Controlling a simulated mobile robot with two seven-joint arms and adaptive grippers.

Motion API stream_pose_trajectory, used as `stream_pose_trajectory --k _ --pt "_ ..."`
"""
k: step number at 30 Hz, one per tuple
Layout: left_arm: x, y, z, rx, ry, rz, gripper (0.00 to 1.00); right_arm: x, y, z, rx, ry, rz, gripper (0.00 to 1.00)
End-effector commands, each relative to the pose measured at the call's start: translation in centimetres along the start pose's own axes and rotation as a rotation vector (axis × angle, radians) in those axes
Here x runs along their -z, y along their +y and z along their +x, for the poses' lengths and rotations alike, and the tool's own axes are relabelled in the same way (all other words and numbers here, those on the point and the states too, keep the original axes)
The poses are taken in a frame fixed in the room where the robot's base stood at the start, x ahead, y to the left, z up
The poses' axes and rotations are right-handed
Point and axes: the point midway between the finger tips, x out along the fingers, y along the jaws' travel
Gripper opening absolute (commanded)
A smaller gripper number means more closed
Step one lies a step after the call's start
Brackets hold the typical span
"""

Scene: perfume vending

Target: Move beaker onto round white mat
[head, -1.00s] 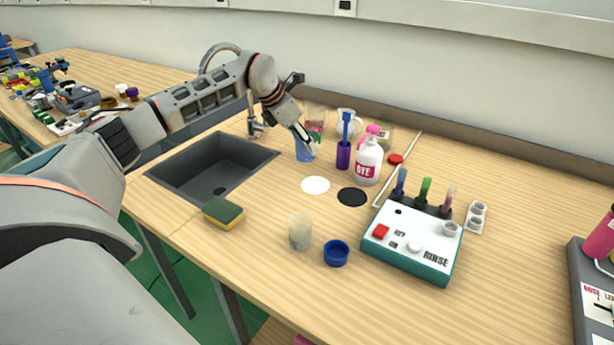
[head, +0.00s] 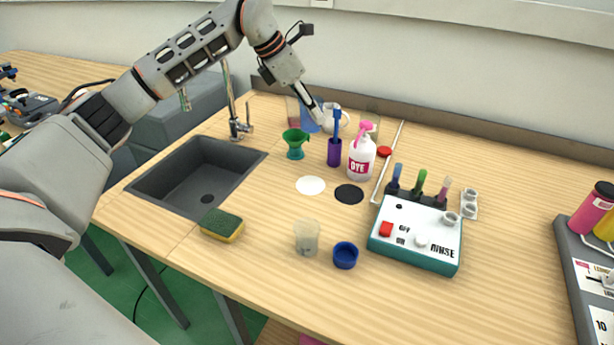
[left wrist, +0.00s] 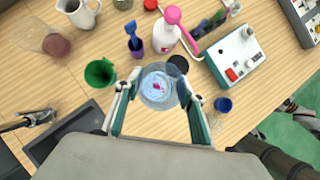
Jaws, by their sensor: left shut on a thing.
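My left gripper (head: 308,98) is shut on a clear beaker with blue liquid (head: 311,117), held up above the back of the table. In the left wrist view the beaker (left wrist: 157,86) sits between the two fingers (left wrist: 161,94), with a small pink spot inside. The round white mat (head: 311,186) lies flat and bare on the table, left of a round black mat (head: 349,194). The white mat is not visible in the left wrist view, where the beaker and gripper cover part of the table. My right gripper is not in view.
A green funnel (head: 295,144), purple holder (head: 334,153) and white DYE bottle (head: 360,158) stand behind the mats. The sink (head: 165,187) is at left. A cloudy beaker (head: 306,240), blue cap (head: 345,256) and RINSE box (head: 416,236) are in front and right.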

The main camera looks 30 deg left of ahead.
Motion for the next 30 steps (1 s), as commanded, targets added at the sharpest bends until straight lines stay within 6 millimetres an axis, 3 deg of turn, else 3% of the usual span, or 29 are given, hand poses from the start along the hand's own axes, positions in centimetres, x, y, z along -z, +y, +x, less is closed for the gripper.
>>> stream_pose_trajectory --k 15,30 --pt "6.0 -0.1 10.3 0.004 0.003 -0.003 0.17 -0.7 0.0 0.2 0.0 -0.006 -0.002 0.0" --pt "8.4 -0.1 14.5 0.002 0.002 -0.002 0.17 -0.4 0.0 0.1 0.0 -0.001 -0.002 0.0"
